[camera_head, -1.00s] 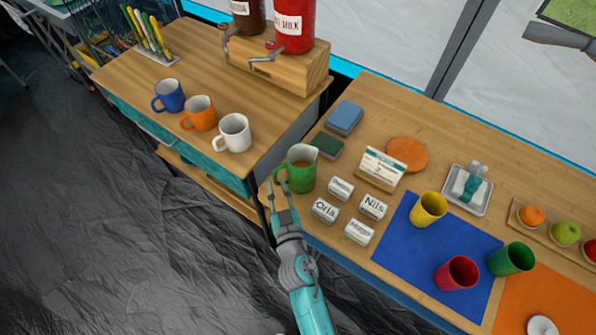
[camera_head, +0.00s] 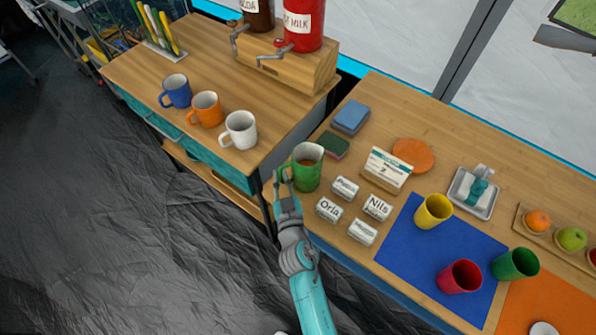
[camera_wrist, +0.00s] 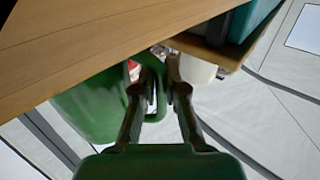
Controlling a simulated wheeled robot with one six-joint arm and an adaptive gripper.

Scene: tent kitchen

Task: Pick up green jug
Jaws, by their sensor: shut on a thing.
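The green jug (camera_head: 307,172) stands upright on the near left corner of the right-hand wooden table, with something brownish inside. Its handle points left, toward my gripper (camera_head: 284,176). My gripper reaches up from the table's front edge and is shut on the jug's handle. In the wrist view, the jug's green body (camera_wrist: 92,108) is at left, and the fingers (camera_wrist: 160,82) close around the handle. The exact contact at the fingertips is small and partly hidden.
A blue mat (camera_head: 420,250) with coloured cups is farther right. On the left table are several mugs, including a white mug (camera_head: 239,130).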

